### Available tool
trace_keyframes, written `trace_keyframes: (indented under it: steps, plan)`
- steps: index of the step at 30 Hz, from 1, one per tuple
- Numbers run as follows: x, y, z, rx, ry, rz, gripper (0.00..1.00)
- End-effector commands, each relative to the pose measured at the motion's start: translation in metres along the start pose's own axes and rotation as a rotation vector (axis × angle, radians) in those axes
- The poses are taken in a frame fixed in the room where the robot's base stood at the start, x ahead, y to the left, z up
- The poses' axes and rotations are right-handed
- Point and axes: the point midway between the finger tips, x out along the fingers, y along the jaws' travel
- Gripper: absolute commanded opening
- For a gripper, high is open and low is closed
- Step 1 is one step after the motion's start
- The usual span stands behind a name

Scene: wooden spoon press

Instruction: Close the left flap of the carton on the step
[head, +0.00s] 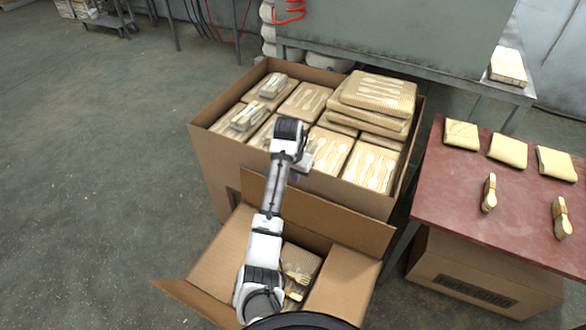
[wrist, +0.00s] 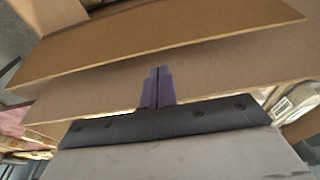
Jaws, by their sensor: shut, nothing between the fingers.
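The open brown carton (head: 340,290) stands at the bottom centre of the head view, partly behind my arm. Its far flap (head: 345,224) stands raised. A near flap (head: 197,303) sticks outward at lower left. A panel on its left side (head: 222,256) slopes inward; I cannot tell whether it is a flap or inner wall. Packs of wooden cutlery (head: 300,262) show inside. My gripper (head: 304,166) is over the far flap, its fingers mostly hidden. In the wrist view the purple fingers (wrist: 157,86) are together and empty, before a cardboard panel (wrist: 215,78); contact is unclear.
A large carton (head: 212,165) full of cutlery packs stands right behind. A red-topped table (head: 463,205) with napkins and cutlery bundles is at right, with another carton (head: 480,283) below. A grey machine (head: 400,35) stands at the back. Floor at left (head: 90,190) is clear.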

Motion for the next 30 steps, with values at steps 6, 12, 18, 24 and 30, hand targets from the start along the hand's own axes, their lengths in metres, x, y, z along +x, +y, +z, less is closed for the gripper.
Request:
trace_keyframes:
  steps: [6, 12, 18, 24, 30]
  plan:
    - [0.036, 0.000, 0.001, -0.002, -0.002, 0.000, 0.00]
    - [0.051, 0.000, 0.000, -0.001, 0.001, -0.001, 0.00]
    - [0.052, 0.000, 0.000, -0.001, 0.002, -0.001, 0.00]
    - [0.052, 0.000, 0.000, -0.001, 0.003, -0.001, 0.00]
    - [0.052, 0.004, -0.001, -0.001, 0.021, 0.000, 0.00]
